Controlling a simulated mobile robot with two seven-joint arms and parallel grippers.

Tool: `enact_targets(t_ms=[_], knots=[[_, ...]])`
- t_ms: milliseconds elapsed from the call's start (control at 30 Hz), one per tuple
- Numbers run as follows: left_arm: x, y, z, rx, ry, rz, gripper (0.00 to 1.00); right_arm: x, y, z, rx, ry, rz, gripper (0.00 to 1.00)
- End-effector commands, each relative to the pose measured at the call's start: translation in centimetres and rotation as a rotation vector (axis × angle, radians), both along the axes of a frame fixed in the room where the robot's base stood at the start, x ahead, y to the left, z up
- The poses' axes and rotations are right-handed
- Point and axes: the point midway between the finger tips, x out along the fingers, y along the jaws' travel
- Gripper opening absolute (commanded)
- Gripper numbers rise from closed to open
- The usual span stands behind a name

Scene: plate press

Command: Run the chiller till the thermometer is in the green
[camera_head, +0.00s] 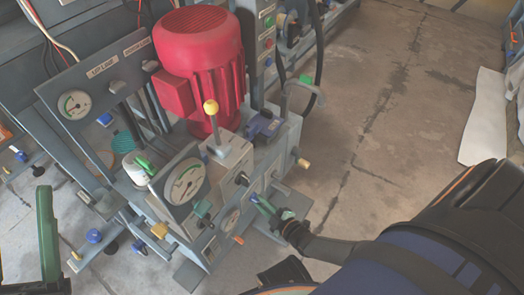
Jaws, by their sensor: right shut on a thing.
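The press machine has several round dials. A large white dial (185,182) with a coloured arc and a needle faces up at the front. I cannot tell which is the thermometer, and no chiller label is readable. My right gripper (264,204), with green fingers, is at the lower right of the front panel, shut on a small control there that its fingers mostly hide.
A red motor (202,62) stands at the back. A yellow-knobbed lever (211,108) rises beside the large dial. Several small knobs and taps stick out of the machine, including a tan one (303,163). Concrete floor (375,140) is clear at the right; a white sheet (484,118) lies farther right.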

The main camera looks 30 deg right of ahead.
Motion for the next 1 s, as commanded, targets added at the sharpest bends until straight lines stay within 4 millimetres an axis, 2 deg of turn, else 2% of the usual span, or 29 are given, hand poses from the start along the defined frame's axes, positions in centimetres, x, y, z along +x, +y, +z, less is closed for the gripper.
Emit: enact_targets(t_ms=[367, 1000], knots=[[0.02, 0.04, 0.20, -0.001, 0.000, 0.000, 0.50, 0.04, -0.16, 0.09, 0.107, 0.047, 0.000, 0.00], [0.03, 0.04, -0.35, 0.003, -0.001, 0.003, 0.50, 0.30, -0.74, 0.16, 0.633, 0.268, 0.002, 0.00]])
